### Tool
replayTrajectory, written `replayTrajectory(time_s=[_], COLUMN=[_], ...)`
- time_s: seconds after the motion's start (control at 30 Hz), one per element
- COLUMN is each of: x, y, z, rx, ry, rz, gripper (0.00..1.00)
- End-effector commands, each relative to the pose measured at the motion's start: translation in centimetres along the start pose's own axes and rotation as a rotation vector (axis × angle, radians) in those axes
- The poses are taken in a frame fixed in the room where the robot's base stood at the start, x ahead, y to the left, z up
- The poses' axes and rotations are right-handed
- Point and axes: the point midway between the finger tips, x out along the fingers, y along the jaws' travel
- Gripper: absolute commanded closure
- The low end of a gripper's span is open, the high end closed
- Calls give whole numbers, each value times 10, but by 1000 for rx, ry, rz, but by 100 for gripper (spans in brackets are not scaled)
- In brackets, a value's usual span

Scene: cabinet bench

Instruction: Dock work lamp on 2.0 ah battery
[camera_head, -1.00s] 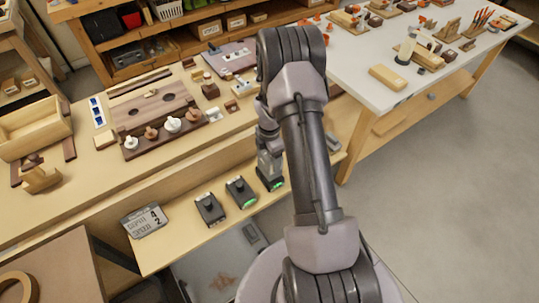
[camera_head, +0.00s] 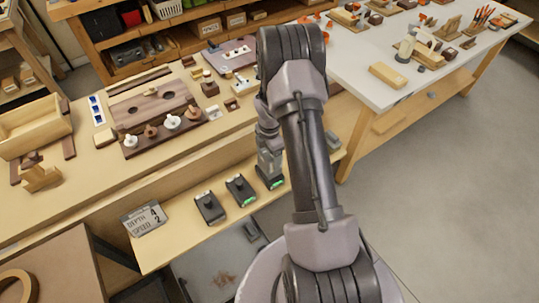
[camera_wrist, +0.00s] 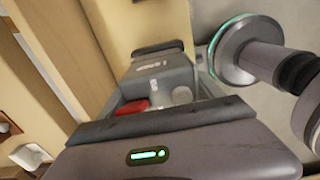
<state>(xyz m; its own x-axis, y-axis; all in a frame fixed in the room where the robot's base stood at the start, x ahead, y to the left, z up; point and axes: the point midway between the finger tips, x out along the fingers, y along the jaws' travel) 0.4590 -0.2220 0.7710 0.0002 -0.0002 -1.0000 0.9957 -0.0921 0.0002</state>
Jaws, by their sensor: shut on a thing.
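In the head view my gripper (camera_head: 270,172) points down at the front shelf of the bench, partly hidden by my arm. It is shut on a grey thing, likely the work lamp (camera_wrist: 165,80). In the wrist view this thing is a grey body with pale lettering and a red part. A dark unit with a green light (camera_head: 277,184) is directly below my gripper. I cannot tell whether lamp and unit touch. Two dark batteries with green lights stand to its left, a middle one (camera_head: 239,189) and a left one (camera_head: 209,207). Their ratings are unreadable.
A sign reading depth 4, speed 2 (camera_head: 143,218) is at the shelf's left end. A grey block (camera_head: 333,145) lies right of my arm. The bench behind holds a brown board with knobs (camera_head: 160,115). A white table (camera_head: 400,95) stands at right.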

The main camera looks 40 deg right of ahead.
Motion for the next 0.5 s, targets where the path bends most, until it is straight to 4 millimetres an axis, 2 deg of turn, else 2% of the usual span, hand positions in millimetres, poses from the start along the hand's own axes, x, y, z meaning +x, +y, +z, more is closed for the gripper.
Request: replayTrajectory(time_s=[0.5], x=[5], y=[0], z=[0], rx=[0], ry=[0], rz=[0], gripper=[83])
